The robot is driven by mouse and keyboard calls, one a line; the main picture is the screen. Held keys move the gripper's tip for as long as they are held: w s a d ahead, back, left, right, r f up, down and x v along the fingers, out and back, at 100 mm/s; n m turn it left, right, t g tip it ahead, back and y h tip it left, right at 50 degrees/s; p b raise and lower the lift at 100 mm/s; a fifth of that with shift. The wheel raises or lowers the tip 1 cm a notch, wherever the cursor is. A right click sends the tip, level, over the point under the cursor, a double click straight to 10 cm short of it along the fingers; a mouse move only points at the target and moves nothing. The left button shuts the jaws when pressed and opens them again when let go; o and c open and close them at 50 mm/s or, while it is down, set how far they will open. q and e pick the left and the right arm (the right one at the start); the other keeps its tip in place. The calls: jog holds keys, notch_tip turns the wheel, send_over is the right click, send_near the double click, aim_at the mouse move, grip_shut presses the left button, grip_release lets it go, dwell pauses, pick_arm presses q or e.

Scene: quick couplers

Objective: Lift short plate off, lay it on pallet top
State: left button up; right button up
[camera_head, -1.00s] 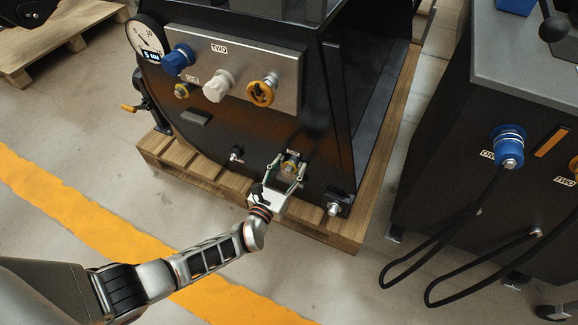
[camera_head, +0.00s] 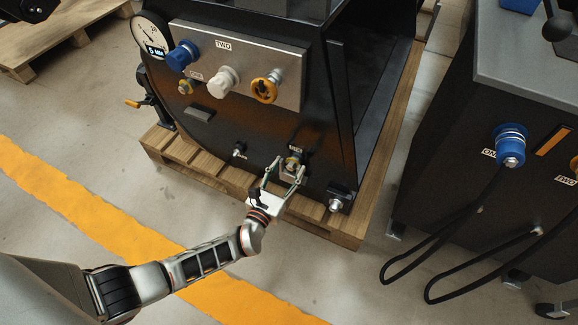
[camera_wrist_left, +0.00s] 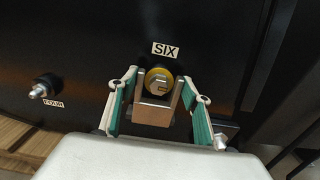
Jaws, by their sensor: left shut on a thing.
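The short plate is a small bare-metal bracket (camera_wrist_left: 154,112) in front of the fitting marked SIX in the left wrist view. In the head view the plate (camera_head: 290,173) is low on the black machine's front. My left gripper (camera_head: 284,172) is shut on it, its green-lined fingers (camera_wrist_left: 160,112) on either side. The SIX coupler (camera_wrist_left: 158,80), with a yellow ring, shows just above and behind the plate. Whether the plate still touches it I cannot tell. The wooden pallet top (camera_head: 214,177) shows as bare slats below the machine's front. My right gripper is not clearly in view.
The black machine (camera_head: 330,130) stands on the pallet. A small fitting marked FOUR (camera_wrist_left: 45,86) sticks out left of the plate, and another fitting (camera_head: 337,203) sits to its right. A dark cabinet (camera_head: 440,170) with hanging black hoses stands at the right. Floor in front is clear.

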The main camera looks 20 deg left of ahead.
pick_arm(q)
jog(key=shift+s+r, duration=0.15)
jog(key=shift+s, duration=0.65)
jog(key=shift+s+r, duration=0.1)
jog(key=shift+s, duration=0.65)
jog(key=s, duration=0.4)
jog(key=shift+a+p, duration=0.1)
jog(key=shift+p, duration=0.3)
jog(key=shift+s, duration=0.1)
